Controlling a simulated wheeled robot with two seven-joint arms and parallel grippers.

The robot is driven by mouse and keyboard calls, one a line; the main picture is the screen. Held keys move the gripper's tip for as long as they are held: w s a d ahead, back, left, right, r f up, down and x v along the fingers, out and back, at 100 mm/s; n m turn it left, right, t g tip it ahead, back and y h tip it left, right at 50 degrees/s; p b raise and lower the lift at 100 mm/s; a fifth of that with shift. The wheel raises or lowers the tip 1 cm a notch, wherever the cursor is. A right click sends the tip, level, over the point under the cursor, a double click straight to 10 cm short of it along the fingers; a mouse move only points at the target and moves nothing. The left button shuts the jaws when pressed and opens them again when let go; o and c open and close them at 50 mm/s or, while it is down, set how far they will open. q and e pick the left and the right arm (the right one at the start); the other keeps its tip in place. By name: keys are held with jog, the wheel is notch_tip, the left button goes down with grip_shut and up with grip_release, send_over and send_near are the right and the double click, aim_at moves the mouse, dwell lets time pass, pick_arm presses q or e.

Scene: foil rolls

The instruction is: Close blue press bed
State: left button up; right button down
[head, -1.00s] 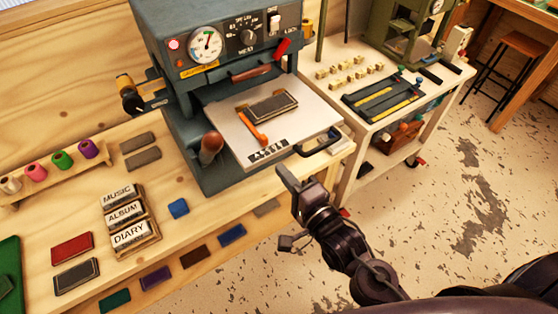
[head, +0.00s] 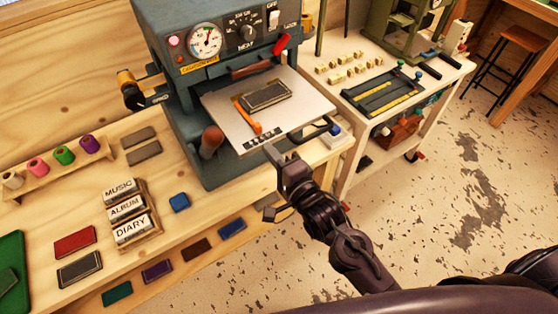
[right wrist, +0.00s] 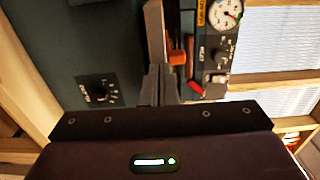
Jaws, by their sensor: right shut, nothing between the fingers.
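The blue press (head: 185,105) stands on the wooden bench, and its pale bed (head: 228,112) sticks out at the front. In the right wrist view the shut fingers (right wrist: 165,85) point at the press front. My left gripper is out of view.
A round brown knob (head: 211,141) is left of the bed. A white cart (head: 345,75) with tools stands at right. Open floor lies in front.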

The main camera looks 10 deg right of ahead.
aim_at(239, 112)
jog(key=b+x, duration=0.3)
jog(key=x, duration=1.2)
jog(key=shift+w+a, duration=0.1)
jog(key=shift+w, duration=0.05)
jog(key=shift+f, duration=0.15)
